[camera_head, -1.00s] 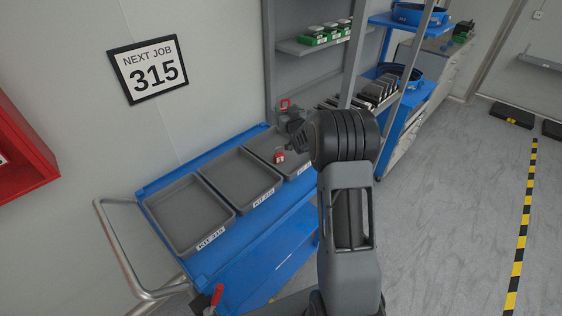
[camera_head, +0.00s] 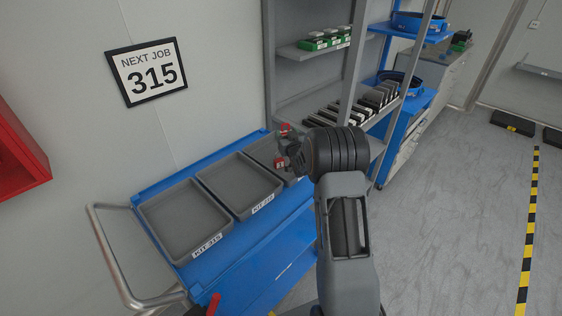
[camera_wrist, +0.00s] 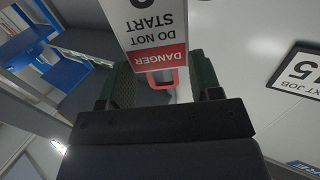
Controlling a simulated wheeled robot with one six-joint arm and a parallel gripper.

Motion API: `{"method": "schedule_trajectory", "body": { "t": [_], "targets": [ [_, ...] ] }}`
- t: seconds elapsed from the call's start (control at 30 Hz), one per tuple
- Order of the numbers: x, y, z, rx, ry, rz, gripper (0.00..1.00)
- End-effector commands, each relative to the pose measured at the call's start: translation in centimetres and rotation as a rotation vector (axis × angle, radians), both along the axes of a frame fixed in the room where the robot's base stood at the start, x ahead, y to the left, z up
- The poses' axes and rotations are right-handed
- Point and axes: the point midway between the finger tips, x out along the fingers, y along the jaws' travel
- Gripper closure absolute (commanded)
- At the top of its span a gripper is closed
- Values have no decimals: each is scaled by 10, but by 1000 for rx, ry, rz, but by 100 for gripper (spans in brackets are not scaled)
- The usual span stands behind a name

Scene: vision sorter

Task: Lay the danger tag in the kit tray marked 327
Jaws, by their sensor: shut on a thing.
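My gripper (camera_wrist: 160,85) is shut on the danger tag (camera_wrist: 158,30), a white tag with a red DANGER band and black lettering, upside down in the wrist view. A red loop (camera_wrist: 163,80) shows between the fingers. In the head view my gripper (camera_head: 290,146) is above the far tray, with a red part beside it. A small red and white thing (camera_head: 280,163) shows lower down; I cannot tell whether it lies in that tray. The left tray (camera_head: 150,228) reads KIT 315.
The trays stand in a row on a blue cart (camera_head: 250,258) with a metal handle (camera_head: 104,240). A grey shelf rack (camera_head: 268,70) stands close behind my gripper. A sign (camera_head: 148,71) on the wall reads NEXT JOB 315. The left and middle trays look empty.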

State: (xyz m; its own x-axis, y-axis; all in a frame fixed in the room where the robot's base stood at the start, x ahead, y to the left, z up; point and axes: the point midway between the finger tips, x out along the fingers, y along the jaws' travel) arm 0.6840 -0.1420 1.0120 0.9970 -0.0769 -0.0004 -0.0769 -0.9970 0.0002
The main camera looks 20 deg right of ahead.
Motion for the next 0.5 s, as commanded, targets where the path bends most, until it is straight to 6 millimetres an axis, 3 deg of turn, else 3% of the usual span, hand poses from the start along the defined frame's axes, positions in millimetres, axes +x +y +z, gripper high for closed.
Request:
{"method": "schedule_trajectory", "body": {
  "t": [0.27, 0.3, 0.5],
  "targets": [
    [0, 0, -1, 0, -1, 0, 64],
    [0, 0, -1, 0, -1, 0, 38],
    [0, 0, -1, 0, -1, 0, 19]
  ]
}}
